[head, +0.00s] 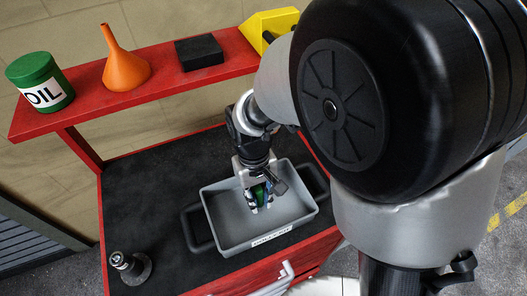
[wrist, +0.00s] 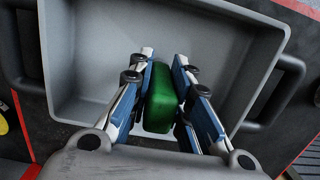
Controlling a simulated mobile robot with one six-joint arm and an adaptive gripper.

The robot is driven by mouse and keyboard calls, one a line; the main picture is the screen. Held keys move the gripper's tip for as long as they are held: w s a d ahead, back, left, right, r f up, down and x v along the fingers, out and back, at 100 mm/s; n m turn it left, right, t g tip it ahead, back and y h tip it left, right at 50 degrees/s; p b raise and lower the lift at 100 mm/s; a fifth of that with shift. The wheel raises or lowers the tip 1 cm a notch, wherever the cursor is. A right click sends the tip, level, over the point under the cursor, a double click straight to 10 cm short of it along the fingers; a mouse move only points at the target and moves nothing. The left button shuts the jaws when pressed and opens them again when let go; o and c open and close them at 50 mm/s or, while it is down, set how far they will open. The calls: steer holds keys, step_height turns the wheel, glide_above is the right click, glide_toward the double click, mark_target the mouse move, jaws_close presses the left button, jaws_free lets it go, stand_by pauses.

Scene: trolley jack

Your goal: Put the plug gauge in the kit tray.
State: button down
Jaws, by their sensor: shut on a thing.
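The kit tray (head: 222,232) is a grey open box with sloped walls, a label on its front and dark handles at its ends. It stands on the black trolley top, and it fills much of the wrist view (wrist: 85,50). My gripper (head: 259,208) points down inside the tray's outline. Its fingers (wrist: 164,58) are shut on a green, rounded piece (wrist: 163,98), which I take to be the plug gauge. Only its green body shows between the fingers. I cannot tell whether it touches the tray floor. The tray looks otherwise empty.
A dark round-based piece with a knob (head: 130,266) stands at the trolley's front left. The red shelf (head: 150,105) behind holds a green oil can (head: 38,80), an orange funnel (head: 125,68), a black block (head: 199,52) and a yellow object (head: 266,26).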

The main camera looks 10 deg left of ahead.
steer(key=shift+w+f, duration=0.1)
steer(key=shift+f, duration=0.2)
steer(key=shift+r, duration=0.1)
steer(key=c, duration=1.9)
jaws_free()
steer(key=shift+f, duration=0.2)
steer(key=shift+c, duration=0.2)
steer(key=o, duration=0.5)
steer(key=shift+c, duration=0.2)
